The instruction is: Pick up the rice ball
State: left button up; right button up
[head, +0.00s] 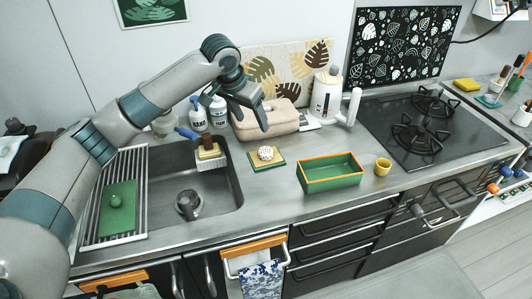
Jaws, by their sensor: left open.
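The rice ball (266,152) appears to be the small white, dark-speckled round thing on a green and yellow square mat (278,163). It sits on the counter between the sink and a green box. My left gripper (253,118) is open and empty. It hangs above and behind the rice ball, in front of a beige bag-like object (283,118), apart from the rice ball in the picture. Its exact height over the counter is hard to tell. My right gripper is not in view.
A green box with an orange rim (331,184) and a yellow cup (382,166) stand to the right. The sink (180,208) is at the left, with a sponge holder (209,158) at its edge. A white dispenser (326,98) stands behind. The counter before the rice ball is clear.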

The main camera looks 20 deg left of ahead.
pick_arm(q)
jog(key=p+x, duration=0.1)
jog(key=x, duration=0.3)
jog(key=p, duration=0.2)
send_over(264, 152)
jog(key=s+a, duration=0.1)
jog(key=shift+f, duration=3.3)
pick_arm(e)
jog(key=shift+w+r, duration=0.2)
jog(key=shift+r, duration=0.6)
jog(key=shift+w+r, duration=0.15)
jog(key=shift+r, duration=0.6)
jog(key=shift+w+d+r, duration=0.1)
pick_arm(q)
jog(key=shift+d+f+p, duration=0.15)
jog(key=shift+f+p, duration=0.4)
jog(key=shift+f, duration=0.15)
jog(key=x, duration=0.1)
jog(key=p+x, duration=0.1)
jog(key=x, duration=0.1)
jog(key=shift+s+f, duration=0.1)
jog(key=shift+s, duration=0.2)
jog(key=shift+w+d+f, duration=0.1)
jog(key=shift+w+f, duration=0.05)
jog(key=shift+f, duration=0.3)
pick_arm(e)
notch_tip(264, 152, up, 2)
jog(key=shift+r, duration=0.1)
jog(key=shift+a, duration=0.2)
